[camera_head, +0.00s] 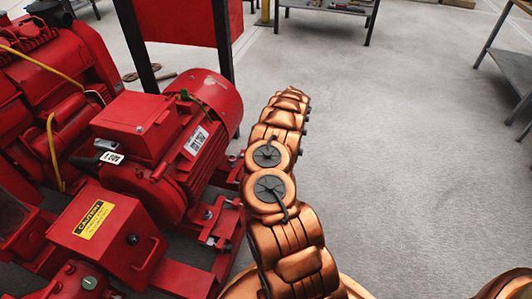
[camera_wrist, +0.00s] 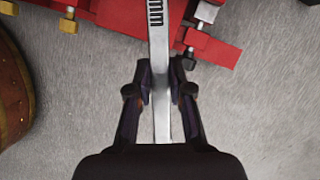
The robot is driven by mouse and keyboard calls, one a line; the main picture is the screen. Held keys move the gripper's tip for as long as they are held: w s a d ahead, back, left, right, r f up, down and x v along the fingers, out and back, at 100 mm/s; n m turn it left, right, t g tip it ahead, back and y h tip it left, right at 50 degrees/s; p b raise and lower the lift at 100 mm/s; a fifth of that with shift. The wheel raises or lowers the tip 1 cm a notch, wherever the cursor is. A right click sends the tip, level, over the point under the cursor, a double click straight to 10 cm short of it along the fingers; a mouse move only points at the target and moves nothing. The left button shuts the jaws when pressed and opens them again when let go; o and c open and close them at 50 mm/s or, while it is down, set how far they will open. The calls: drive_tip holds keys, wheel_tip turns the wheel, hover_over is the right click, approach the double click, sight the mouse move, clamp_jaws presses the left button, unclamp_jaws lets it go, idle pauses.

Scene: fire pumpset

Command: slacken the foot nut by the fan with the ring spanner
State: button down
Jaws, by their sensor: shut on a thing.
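My gripper (camera_wrist: 161,78) is shut on the ring spanner (camera_wrist: 160,45), a flat silver bar with black "mm" lettering. The spanner runs up and out of the top of the wrist view, so its ring end is hidden and I cannot tell whether it is on a nut. The red motor (camera_head: 165,145) has a round fan cover (camera_head: 212,95) at its far end. Foot bolts (camera_head: 226,246) show along the motor's right side in the head view. In the wrist view a dark bolt (camera_wrist: 189,60) stands right of the spanner. My gripper is hidden in the head view.
The red base frame (camera_wrist: 215,48) crosses the top of the wrist view. A red box with a caution label (camera_head: 91,220) stands at the lower left. Grey floor (camera_head: 390,150) is clear to the right, with benches (camera_head: 335,8) beyond.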

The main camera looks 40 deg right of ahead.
drive_tip(key=shift+f+b, duration=0.5)
drive_tip(key=shift+f, duration=0.75)
idle(0.4)
